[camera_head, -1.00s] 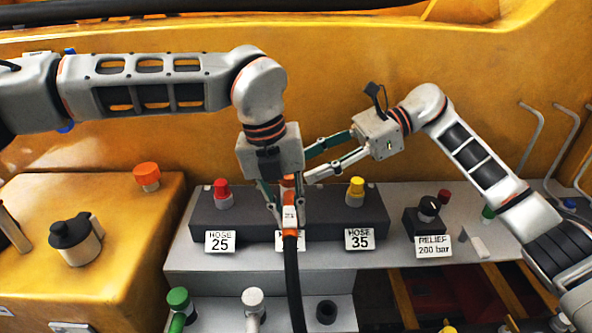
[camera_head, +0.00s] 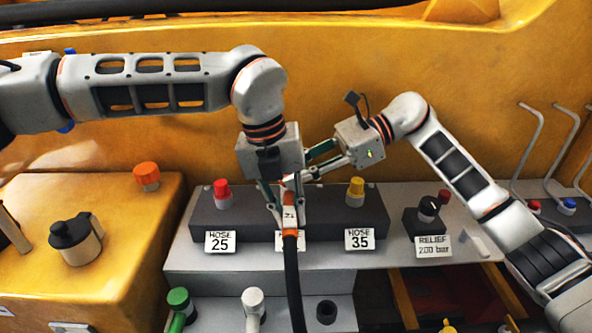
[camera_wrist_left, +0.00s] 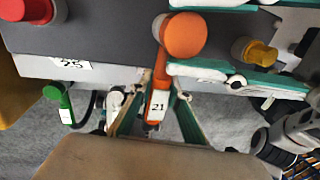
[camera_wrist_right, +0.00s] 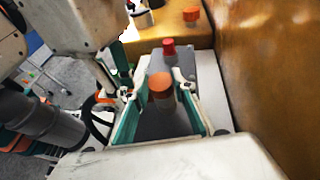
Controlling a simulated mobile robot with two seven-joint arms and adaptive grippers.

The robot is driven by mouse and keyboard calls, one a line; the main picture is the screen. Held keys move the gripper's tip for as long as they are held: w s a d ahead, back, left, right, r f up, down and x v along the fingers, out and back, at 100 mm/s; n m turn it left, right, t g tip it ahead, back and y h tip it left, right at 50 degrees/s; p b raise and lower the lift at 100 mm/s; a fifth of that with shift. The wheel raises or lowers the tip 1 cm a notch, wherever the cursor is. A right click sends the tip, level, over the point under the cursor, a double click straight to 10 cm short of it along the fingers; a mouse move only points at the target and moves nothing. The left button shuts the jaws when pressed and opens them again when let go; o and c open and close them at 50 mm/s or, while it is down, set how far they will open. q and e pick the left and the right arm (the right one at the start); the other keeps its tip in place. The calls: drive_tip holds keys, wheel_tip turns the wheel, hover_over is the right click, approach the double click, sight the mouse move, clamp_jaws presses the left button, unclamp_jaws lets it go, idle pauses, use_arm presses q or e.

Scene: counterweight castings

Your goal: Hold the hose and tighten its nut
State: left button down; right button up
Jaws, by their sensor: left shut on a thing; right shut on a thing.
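The black hose (camera_head: 292,280) hangs down in front of the dark block, with an orange end (camera_head: 290,231) and a white tag. The tag (camera_wrist_left: 157,104) reads 21 in the left wrist view. My left gripper (camera_head: 284,214) points down and is shut on the hose at this orange end. The orange round nut (camera_wrist_left: 185,36) sits at the top of the hose end. My right gripper (camera_head: 297,180) reaches in from the right and is shut on the nut, which shows between its fingers in the right wrist view (camera_wrist_right: 160,86). The fingers partly hide the nut in the head view.
The dark block (camera_head: 330,208) carries a red cap (camera_head: 222,190) left and a yellow cap (camera_head: 355,190) right, labelled HOSE 25 and HOSE 35. A relief knob (camera_head: 428,208) stands further right. The yellow wall is close behind.

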drive_tip(key=shift+f+t, duration=0.1)
drive_tip(key=shift+t, duration=0.2)
drive_tip(key=m+t, duration=0.3)
drive_tip(key=shift+s+t, duration=0.25)
drive_tip(key=shift+t, duration=0.05)
drive_tip(key=shift+s+f+m+t+h, duration=0.1)
drive_tip(key=shift+m+t+h, duration=0.15)
drive_tip(key=shift+m+t, duration=0.8)
drive_tip(key=shift+s+m+t+h, duration=0.1)
drive_tip(key=shift+m+t+h, duration=0.15)
drive_tip(key=shift+m+t, duration=1)
drive_tip(key=shift+m, duration=0.1)
drive_tip(key=o, duration=1.1)
drive_tip(key=shift+a, duration=0.1)
drive_tip(key=shift+s+r, duration=0.1)
drive_tip(key=shift+r, duration=0.1)
